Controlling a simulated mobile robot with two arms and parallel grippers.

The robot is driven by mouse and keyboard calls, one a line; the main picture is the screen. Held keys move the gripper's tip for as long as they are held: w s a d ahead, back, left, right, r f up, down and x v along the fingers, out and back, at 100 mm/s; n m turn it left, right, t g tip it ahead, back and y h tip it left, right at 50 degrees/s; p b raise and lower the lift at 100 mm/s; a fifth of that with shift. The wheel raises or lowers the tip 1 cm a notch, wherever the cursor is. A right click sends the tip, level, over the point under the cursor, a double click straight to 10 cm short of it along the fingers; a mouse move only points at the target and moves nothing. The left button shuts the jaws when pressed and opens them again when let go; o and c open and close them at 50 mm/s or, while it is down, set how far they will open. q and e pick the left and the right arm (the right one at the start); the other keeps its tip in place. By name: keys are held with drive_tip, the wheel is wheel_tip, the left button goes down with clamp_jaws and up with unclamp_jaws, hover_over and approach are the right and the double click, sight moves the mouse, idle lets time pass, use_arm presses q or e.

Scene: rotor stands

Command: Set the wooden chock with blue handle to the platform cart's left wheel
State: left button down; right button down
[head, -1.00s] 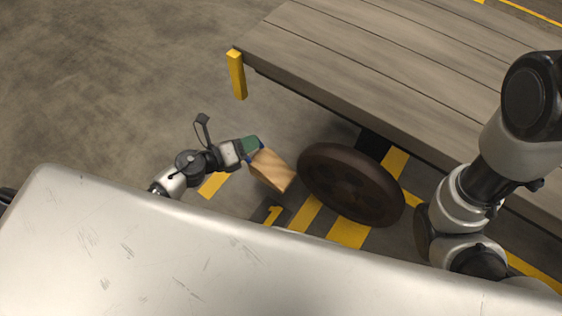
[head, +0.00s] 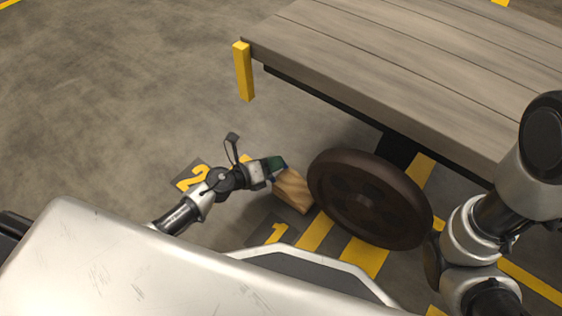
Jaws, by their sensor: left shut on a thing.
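The wooden chock (head: 292,191) is a light wood block at the left side of the platform cart's dark wheel (head: 365,200). Its edge lies very close to the wheel in the picture; I cannot tell whether they touch or whether the chock rests on the floor. My left gripper (head: 278,166) is shut on the chock from its upper left, and only a trace of blue handle shows between the fingers. My right arm stands at the right edge, but its gripper is not in view.
The cart's plank deck (head: 400,70) overhangs the wheel, with a yellow corner post (head: 243,72) at its left corner. Yellow stripes (head: 316,232) and number markings "1" (head: 276,233) and "2" (head: 192,178) are on the floor. The floor at the upper left is clear.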

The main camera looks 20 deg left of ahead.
use_arm(q)
drive_tip(key=b+x, duration=0.1)
drive_tip(key=x, duration=0.1)
drive_tip(key=shift+w+d+f, duration=0.15)
drive_tip(key=shift+w+d, duration=0.05)
drive_tip(key=shift+w, duration=0.1)
drive_tip(key=shift+f+b, duration=0.25)
drive_tip(key=shift+b, duration=0.2)
drive_tip(key=shift+r, duration=0.1)
drive_tip(key=c, duration=1.1)
unclamp_jaws()
drive_tip(key=shift+a, duration=0.1)
